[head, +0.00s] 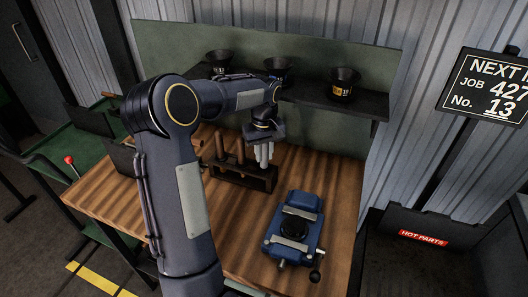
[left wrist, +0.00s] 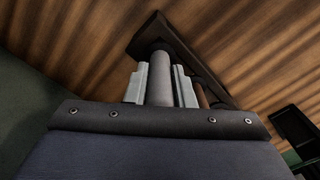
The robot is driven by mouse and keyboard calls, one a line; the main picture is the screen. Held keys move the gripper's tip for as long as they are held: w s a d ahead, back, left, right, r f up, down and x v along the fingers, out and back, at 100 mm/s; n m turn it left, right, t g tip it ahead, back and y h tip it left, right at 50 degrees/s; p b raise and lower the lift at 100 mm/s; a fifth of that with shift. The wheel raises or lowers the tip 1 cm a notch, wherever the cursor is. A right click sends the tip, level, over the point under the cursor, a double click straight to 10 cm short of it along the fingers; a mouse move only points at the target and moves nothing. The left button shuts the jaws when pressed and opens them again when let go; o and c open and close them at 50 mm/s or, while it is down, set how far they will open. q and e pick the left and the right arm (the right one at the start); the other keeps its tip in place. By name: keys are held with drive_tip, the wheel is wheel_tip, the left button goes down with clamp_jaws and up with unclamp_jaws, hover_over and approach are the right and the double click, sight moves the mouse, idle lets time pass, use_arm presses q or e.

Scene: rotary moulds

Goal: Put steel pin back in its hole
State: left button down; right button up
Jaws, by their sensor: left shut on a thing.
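My left gripper (head: 263,160) is above the right end of a dark rack (head: 228,174) on the wooden table. It is shut on the steel pin, a plain grey cylinder (left wrist: 160,78) that shows between the two pale fingers in the left wrist view. The pin's far end overlaps the dark rack (left wrist: 150,27) in that view; I cannot tell whether it is inside a hole or just above it. In the head view the fingers mostly hide the pin. My right gripper is not in view.
Brown-handled tools (head: 220,146) stand in the rack left of my gripper. A blue vise-like device (head: 294,228) sits at the front right. Dark cups (head: 343,83) stand on a shelf (head: 362,104) behind. The table (head: 235,225) is clear in front of the rack.

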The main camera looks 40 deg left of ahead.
use_arm(q)
drive_tip(key=shift+f+b, duration=0.3)
drive_tip(key=shift+f, duration=0.1)
drive_tip(key=c, duration=1.2)
unclamp_jaws()
drive_tip(key=shift+c, duration=0.2)
